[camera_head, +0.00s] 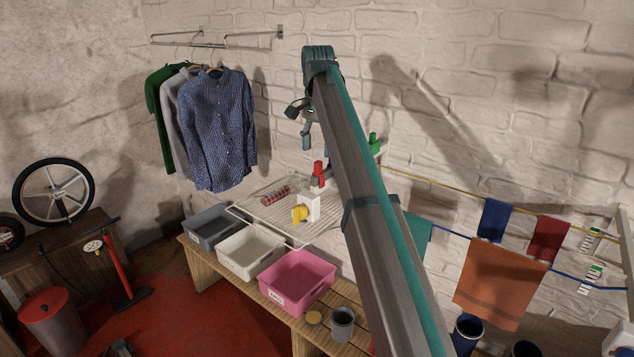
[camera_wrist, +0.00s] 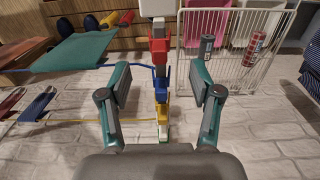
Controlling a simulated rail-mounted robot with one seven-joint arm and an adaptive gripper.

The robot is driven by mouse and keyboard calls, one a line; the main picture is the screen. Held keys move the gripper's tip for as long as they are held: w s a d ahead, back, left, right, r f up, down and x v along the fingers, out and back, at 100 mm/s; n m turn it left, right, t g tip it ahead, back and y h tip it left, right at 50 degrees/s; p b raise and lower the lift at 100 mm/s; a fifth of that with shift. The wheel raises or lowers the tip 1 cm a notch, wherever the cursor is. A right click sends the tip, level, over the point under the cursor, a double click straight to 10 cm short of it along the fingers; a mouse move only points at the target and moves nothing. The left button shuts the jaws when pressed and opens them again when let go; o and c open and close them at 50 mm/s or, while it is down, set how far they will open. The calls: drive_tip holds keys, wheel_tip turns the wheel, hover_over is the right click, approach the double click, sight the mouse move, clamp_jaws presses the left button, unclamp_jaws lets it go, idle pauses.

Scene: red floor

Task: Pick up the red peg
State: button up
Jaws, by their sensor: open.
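A red peg (camera_head: 318,169) stands upright near the wall above the wire shelf, on a pale mount partly hidden by my arm. In the wrist view a red piece (camera_wrist: 159,46), which looks like the same peg, shows past the fingertips, between the two fingers. Blue (camera_wrist: 162,86) and yellow (camera_wrist: 162,113) pieces stand in line below it, nearer the wall. My gripper (camera_wrist: 162,75) is open and empty, its fingers on either side of this row. In the head view my gripper (camera_head: 306,126) hangs above and left of the red peg. Contact cannot be seen.
Below are grey, white and pink crates (camera_head: 297,283) on a wooden bench. A green piece (camera_head: 374,140) is beside my arm. Cloths (camera_head: 492,218) hang on lines at right.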

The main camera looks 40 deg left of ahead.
sight(318, 172)
drive_tip(key=shift+f+p, duration=0.55)
drive_tip(key=shift+f, duration=0.25)
drive_tip(key=shift+w+f+p, duration=0.1)
drive_tip(key=shift+f+p, duration=1.55)
drive_tip(key=shift+f, duration=1.7)
drive_tip(key=c, duration=1)
